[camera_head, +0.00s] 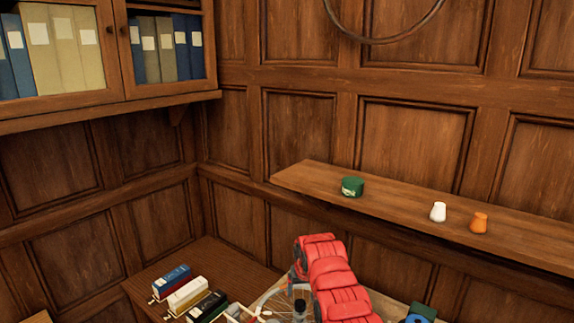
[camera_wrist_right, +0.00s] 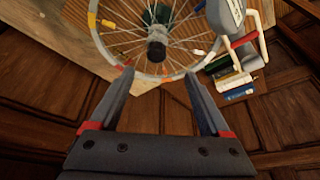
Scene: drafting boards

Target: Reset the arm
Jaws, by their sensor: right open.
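My right gripper (camera_wrist_right: 158,76) shows in the right wrist view with its two dark fingers spread apart and nothing between them. Beyond the fingertips lies a spoked wheel (camera_wrist_right: 180,72) with a dark hub and coloured marks on its rim. In the head view a small part of the wheel (camera_head: 273,297) shows at the bottom, partly hidden by my red right arm. I cannot make out the right gripper's fingers clearly there. My left gripper is in neither view.
Several books (camera_head: 187,294) lie on the wooden surface left of the wheel. A shelf (camera_head: 400,208) on the panelled wall carries a green container (camera_head: 352,187), a white pot (camera_head: 438,212) and an orange pot (camera_head: 479,222). A cabinet (camera_head: 115,108) with binders hangs upper left.

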